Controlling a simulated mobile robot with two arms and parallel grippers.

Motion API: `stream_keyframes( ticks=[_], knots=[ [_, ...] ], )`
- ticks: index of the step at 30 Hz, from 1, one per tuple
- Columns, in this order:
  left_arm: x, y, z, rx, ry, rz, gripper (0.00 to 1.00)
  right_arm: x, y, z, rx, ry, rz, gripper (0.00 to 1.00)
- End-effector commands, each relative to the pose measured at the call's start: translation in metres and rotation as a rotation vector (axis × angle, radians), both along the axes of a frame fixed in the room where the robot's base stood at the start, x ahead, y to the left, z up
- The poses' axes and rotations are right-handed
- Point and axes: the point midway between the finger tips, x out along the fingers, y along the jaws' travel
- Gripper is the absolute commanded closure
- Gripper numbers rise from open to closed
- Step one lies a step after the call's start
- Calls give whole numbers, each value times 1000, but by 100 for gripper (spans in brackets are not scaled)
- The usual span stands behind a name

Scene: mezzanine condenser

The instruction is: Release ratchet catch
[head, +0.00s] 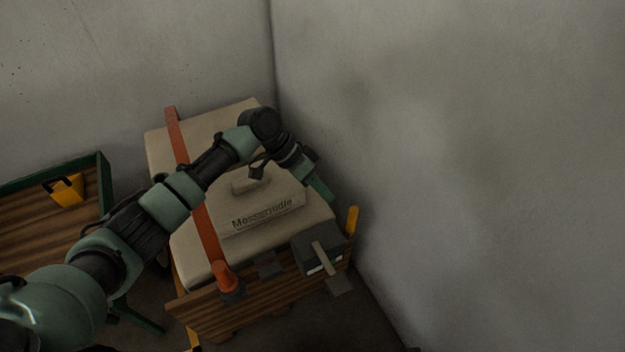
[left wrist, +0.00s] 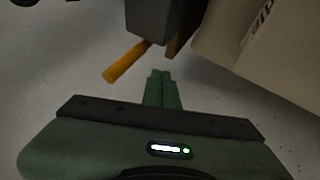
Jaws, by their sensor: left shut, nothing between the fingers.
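A beige case (head: 190,258) with raised lettering lies on a wooden-sided stand. An orange strap (head: 205,225) crosses it and ends in a round orange fitting (head: 224,276) over a dark piece at the front edge. A dark grey box with a pale lever (head: 325,258) sits on the stand's front right; I cannot tell which part is the ratchet catch. My left gripper (head: 327,192) is shut and empty, above the case's right edge. In the left wrist view its fingertips (left wrist: 161,74) point near a yellow-orange handle (left wrist: 126,62) and the grey box (left wrist: 165,18), apart from both.
The yellow handle (head: 351,220) sticks up at the stand's right corner. Grey walls (head: 470,150) close in behind and to the right. A green-framed wooden table (head: 40,220) with a yellow object (head: 68,189) stands at left. My left arm crosses above the case.

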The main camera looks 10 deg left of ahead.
Motion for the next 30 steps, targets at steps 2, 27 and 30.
stream_keyframes(
  ticks=[2, 27, 30],
  knots=[
    [-1, -10, -15, 0, 1, -1, 100, 4, 0, 6, 0, -6, -1, 100],
    [-26, -40, -12, 5, -8, -1, 100, -1, -1, -3, -1, 0, 0, 100],
    [-21, -41, -11, 17, -25, -1, 100, 1, -1, -2, -1, -5, 1, 100]
  ],
)
